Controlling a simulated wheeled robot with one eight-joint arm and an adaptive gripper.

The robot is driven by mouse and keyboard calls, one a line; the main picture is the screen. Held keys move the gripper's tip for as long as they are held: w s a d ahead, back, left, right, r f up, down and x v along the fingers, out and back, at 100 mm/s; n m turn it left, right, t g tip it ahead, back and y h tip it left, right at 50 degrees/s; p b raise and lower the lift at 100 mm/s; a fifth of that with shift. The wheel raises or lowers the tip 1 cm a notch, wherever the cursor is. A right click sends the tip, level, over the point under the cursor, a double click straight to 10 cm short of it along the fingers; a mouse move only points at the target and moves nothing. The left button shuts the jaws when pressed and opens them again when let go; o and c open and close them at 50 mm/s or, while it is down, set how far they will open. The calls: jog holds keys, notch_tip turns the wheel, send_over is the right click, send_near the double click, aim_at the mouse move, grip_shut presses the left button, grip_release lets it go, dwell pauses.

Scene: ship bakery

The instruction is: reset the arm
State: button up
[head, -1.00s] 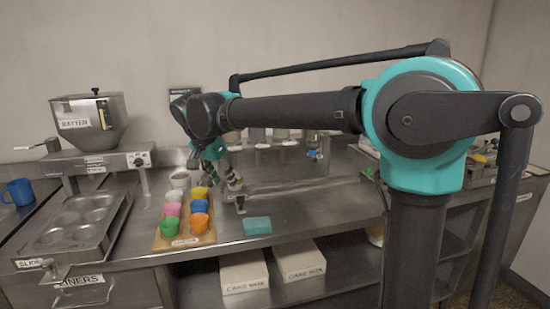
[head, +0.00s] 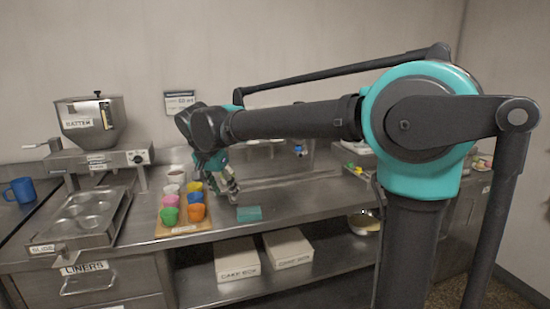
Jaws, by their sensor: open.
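My arm reaches across the upper right of the head view to the left, over the steel counter (head: 300,204). My gripper (head: 234,195) hangs from its far end, pointing down over the counter. It is small and partly dark in the picture, just right of the colored cups (head: 196,212) and behind the teal block (head: 249,214). I see nothing held in it. The cups stand in two rows on a wooden board (head: 166,228).
Two white boxes (head: 237,259) (head: 288,248) lie on the shelf below. The counter right of the teal block looks clear.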

jog(key=s+d+f+n, duration=0.1)
jog(key=d+f, duration=0.3)
jog(key=d, duration=0.3)
jog(key=s+d+f+n+y, duration=0.1)
jog(key=d+f, duration=0.4)
jog(key=d, duration=0.3)
jog(key=s+d+f+n, duration=0.1)
jog(key=d+f, duration=0.3)
jog(key=d, duration=0.3)
jog(key=s+d+f+n, duration=0.2)
jog(key=s+d+f, duration=0.9)
jog(key=s+d, duration=0.1)
jog(key=shift+s+d+f+y, duration=0.25)
jog(key=shift+s+y, duration=0.05)
jog(key=shift+y, duration=0.1)
